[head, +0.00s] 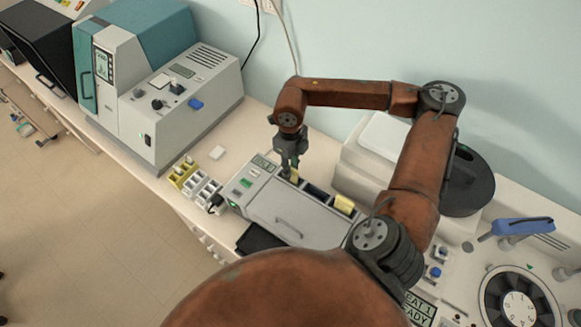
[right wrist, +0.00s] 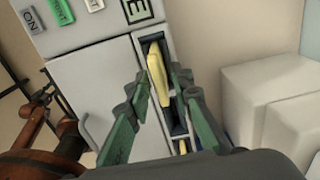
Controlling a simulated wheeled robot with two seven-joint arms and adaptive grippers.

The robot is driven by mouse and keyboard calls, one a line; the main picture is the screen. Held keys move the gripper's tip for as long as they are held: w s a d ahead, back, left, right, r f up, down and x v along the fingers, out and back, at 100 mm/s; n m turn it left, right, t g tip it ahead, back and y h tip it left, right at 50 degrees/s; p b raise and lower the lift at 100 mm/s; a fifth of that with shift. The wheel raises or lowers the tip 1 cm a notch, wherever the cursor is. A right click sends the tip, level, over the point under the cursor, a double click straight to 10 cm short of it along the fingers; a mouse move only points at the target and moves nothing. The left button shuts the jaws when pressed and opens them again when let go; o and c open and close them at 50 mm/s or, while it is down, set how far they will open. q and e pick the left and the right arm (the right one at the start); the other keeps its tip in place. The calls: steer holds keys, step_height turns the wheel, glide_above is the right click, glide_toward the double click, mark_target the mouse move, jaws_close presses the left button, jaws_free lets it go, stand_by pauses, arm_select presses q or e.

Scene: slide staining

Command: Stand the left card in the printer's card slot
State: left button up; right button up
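The grey printer (head: 262,205) stands on the bench with a long dark card slot (head: 317,190) along its back. A yellow card (head: 294,176) stands at the slot's left end; in the right wrist view this card (right wrist: 158,75) stands in the slot, looking slightly tilted. A second yellow piece (head: 343,204) is at the slot's right end. My right gripper (head: 290,164) is over the left card. In the right wrist view its green fingers (right wrist: 160,88) are spread on both sides of the card, with gaps visible. The card's lower edge is hidden. My left gripper is not in view.
A large grey and teal machine (head: 160,90) stands at the left. A white box (head: 375,150) stands close behind the printer. A round dial device (head: 517,300) is at the right.

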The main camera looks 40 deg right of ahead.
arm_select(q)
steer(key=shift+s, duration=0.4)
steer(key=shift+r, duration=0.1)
arm_select(e)
steer(key=shift+r, duration=0.1)
steer(key=shift+r, duration=0.25)
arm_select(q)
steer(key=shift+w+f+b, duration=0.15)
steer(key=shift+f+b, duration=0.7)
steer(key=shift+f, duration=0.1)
arm_select(e)
step_height(320, 180, up, 12)
steer(key=shift+f, duration=0.15)
steer(key=shift+w, duration=0.1)
steer(key=shift+a, duration=0.15)
